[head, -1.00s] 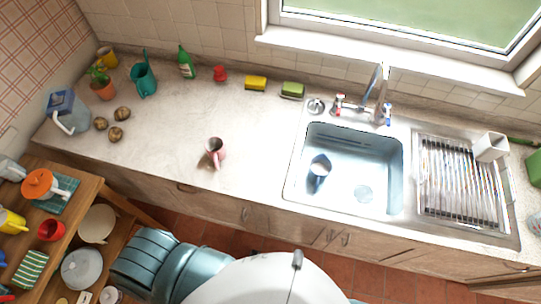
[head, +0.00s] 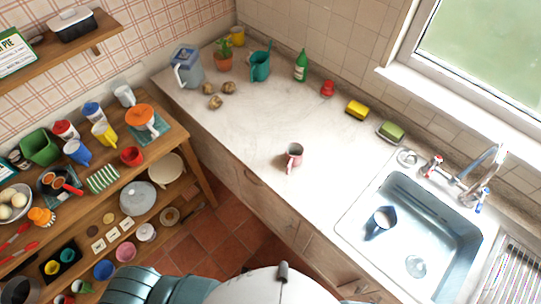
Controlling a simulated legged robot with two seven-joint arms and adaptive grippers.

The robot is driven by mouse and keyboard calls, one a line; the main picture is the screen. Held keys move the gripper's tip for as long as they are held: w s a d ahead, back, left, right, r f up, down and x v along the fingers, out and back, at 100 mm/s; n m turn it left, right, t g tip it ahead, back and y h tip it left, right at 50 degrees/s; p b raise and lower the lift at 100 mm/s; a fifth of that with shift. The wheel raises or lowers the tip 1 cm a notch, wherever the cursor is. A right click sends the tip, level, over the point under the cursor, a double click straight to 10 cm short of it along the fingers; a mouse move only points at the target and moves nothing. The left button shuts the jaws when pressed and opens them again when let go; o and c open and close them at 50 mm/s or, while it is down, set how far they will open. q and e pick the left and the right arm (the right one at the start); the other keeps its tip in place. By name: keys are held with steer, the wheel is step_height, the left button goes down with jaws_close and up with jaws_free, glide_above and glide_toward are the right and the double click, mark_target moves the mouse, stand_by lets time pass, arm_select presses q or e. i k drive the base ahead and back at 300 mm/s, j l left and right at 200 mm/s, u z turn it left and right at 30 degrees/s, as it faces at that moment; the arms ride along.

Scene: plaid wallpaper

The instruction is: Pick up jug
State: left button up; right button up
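Several jug-like vessels show in the head view, and I cannot tell which one is the task's jug. A small pink vessel with a handle (head: 294,157) stands alone near the counter's front edge. A teal jug-shaped vessel (head: 260,68) stands at the back of the counter. A clear grey-blue pitcher with a blue lid (head: 187,70) stands at the counter's left end. A grey-blue cup or jug (head: 381,222) lies in the sink. Neither gripper is in view; parts of my own body fill the bottom edge.
The counter (head: 255,125) is bare around the pink vessel. Potatoes (head: 215,102), a green bottle (head: 301,66) and sponges (head: 357,110) stand farther back. The sink (head: 410,260) is at right. A crowded wooden shelf unit (head: 195,165) stands at left, with tiled floor (head: 205,225) before it.

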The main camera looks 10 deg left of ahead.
mark_target(384, 219)
steer(key=z, duration=1.4)
